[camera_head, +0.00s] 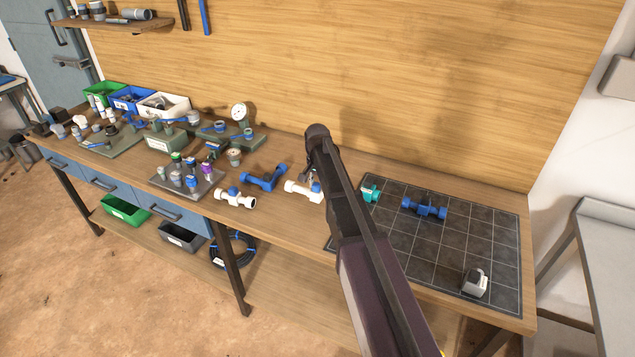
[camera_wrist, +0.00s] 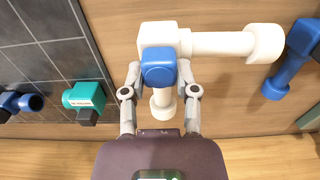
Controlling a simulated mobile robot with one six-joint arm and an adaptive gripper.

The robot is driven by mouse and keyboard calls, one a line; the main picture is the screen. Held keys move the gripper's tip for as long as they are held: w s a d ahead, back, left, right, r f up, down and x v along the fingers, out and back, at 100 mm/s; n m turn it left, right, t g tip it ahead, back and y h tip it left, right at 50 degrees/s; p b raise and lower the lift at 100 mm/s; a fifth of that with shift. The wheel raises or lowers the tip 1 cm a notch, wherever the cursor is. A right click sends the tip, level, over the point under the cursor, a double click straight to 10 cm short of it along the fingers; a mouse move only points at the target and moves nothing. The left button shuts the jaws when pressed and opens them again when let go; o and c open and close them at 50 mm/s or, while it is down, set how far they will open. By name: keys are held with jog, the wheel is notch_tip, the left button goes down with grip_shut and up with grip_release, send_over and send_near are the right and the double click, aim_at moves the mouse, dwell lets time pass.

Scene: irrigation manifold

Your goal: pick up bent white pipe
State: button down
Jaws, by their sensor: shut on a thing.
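The bent white pipe (camera_wrist: 222,44) shows in the wrist view. One arm runs to the right and ends in a wide white collar, and a shorter leg points toward me. A blue cap (camera_wrist: 160,66) sits at its bend. My gripper (camera_wrist: 160,84) is shut on the short leg, one finger on each side, just below the cap. In the head view the pipe (camera_head: 299,188) shows left of my arm near the middle of the bench. My arm hides part of it and most of the gripper. I cannot tell whether it touches the bench.
A dark gridded mat (camera_head: 470,240) on the right holds a teal fitting (camera_head: 371,190), a blue valve (camera_head: 424,208) and a grey block (camera_head: 475,282). Much of the mat is bare.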

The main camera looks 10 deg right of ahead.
jog(key=s+d+r+p, duration=0.1)
jog(key=s, duration=1.3)
jog(key=shift+s+d+r, duration=0.15)
jog(key=shift+s, duration=0.15)
